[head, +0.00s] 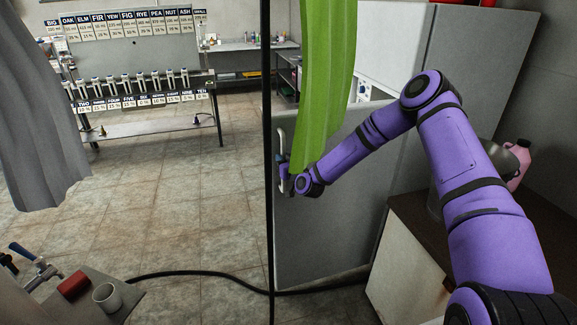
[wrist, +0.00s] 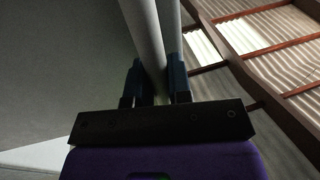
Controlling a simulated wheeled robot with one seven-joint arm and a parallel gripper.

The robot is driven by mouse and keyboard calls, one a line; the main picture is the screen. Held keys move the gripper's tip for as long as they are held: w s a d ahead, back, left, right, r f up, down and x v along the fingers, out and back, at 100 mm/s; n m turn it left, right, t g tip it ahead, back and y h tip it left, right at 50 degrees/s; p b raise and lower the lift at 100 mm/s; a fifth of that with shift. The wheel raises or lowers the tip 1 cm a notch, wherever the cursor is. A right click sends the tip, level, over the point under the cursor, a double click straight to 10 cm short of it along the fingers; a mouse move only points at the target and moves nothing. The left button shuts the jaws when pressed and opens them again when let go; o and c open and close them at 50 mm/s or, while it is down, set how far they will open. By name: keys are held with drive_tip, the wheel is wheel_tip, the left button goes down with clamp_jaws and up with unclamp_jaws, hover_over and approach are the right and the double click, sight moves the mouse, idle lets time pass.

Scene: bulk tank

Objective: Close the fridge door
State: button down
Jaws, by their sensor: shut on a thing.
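The grey fridge door (head: 335,215) stands open in the middle of the head view, swung out from the pale fridge body (head: 440,70). Its upper part is partly hidden by a green hanging strip. A light vertical handle (head: 282,148) is on the door's left edge. My gripper (head: 284,176) is at the handle's lower part. In the wrist view, the dark blue fingers of my gripper (wrist: 156,80) are on both sides of the pale handle bar (wrist: 146,40), shut on it.
The green strip (head: 322,80) hangs beside my forearm, and a grey curtain (head: 35,110) hangs at left. A thin black post (head: 267,120) stands left of the door. A black hose (head: 200,276) crosses the tiled floor. A brown-topped cabinet (head: 415,240) is at right.

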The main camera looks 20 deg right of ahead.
drive_tip(key=shift+w+h, duration=0.3)
drive_tip(key=shift+w, duration=0.3)
drive_tip(key=c, duration=1.1)
unclamp_jaws()
drive_tip(key=v, duration=1)
drive_tip(key=shift+s+d+f, duration=0.1)
drive_tip(key=shift+s+f, duration=0.05)
drive_tip(key=shift+s, duration=0.25)
